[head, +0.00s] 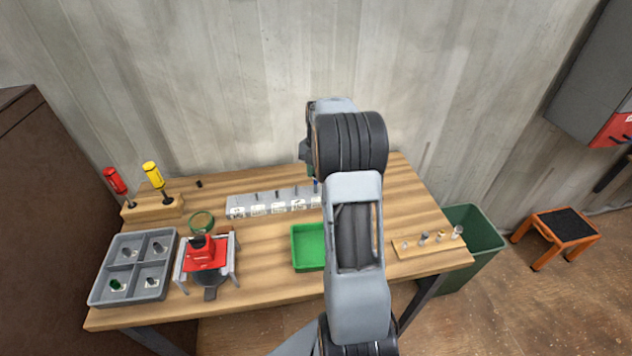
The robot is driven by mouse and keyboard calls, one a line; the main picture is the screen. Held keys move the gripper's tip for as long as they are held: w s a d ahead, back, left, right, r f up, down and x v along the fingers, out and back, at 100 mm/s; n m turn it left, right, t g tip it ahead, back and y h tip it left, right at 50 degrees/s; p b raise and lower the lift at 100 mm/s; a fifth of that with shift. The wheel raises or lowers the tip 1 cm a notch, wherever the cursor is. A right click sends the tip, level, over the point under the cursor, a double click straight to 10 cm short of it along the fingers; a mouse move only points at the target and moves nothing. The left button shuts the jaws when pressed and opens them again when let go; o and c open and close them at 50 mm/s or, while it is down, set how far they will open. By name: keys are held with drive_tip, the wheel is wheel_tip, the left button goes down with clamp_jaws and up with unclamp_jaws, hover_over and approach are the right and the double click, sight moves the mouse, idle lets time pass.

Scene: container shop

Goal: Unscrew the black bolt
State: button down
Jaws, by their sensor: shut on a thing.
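My gripper (306,152) shows only in part at the left edge of my arm, above the back of the table. Its fingertips are mostly hidden. A small black piece (199,184) also lies at the back left of the table. My gripper is apart from both, to their right.
A wooden stand (140,212) holds red (115,180) and yellow (152,174) screwdrivers. A grey tray (131,267), a labelled rack (268,209), a green tray (307,232) and a board of small parts (415,250) share the table. A green bin (485,233) stands right.

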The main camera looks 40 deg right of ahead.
drive_tip(key=c, duration=1)
unclamp_jaws()
drive_tip(key=shift+c, duration=1.2)
drive_tip(key=m, duration=0.4)
drive_tip(key=shift+m+t, duration=0.3)
drive_tip(key=shift+m, duration=0.1)
drive_tip(key=m, duration=0.4)
drive_tip(key=shift+t, duration=0.4)
drive_tip(key=m, duration=0.4)
drive_tip(key=shift+t, duration=0.3)
drive_tip(key=m, duration=0.4)
drive_tip(key=shift+h, duration=0.3)
drive_tip(key=m, duration=0.4)
drive_tip(key=shift+t+h, duration=0.3)
drive_tip(key=m, duration=0.5)
drive_tip(key=shift+h, duration=0.4)
drive_tip(key=m, duration=0.5)
drive_tip(key=shift+h, duration=0.4)
drive_tip(key=m+g, duration=0.1)
drive_tip(key=m, duration=0.4)
